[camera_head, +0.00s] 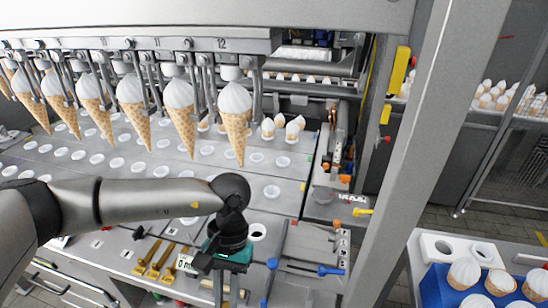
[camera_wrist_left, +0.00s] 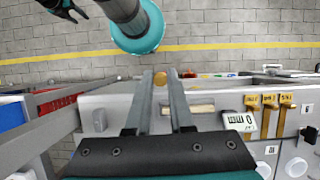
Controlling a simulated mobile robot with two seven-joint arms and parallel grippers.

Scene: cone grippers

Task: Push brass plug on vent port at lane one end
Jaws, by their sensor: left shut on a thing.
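My left gripper (camera_head: 222,285) reaches over the front edge of the machine in the head view, just right of the brass pieces. In the left wrist view its two long grey fingers (camera_wrist_left: 160,85) close around a small round brass plug (camera_wrist_left: 160,79) at their tips. The plug is hidden in the head view. I cannot pick out the vent port for certain. A dark round hole with a white rim (camera_head: 257,232) lies in the deck just right of the gripper. A dark gripper (camera_wrist_left: 64,9), seemingly my right one, shows at the top left of the wrist view; its jaw state is unclear.
Three brass pieces (camera_head: 154,262) lie at the front edge beside a white "0 mm" tag (camera_head: 186,263). Filled cones (camera_head: 235,110) hang in a row above the deck.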

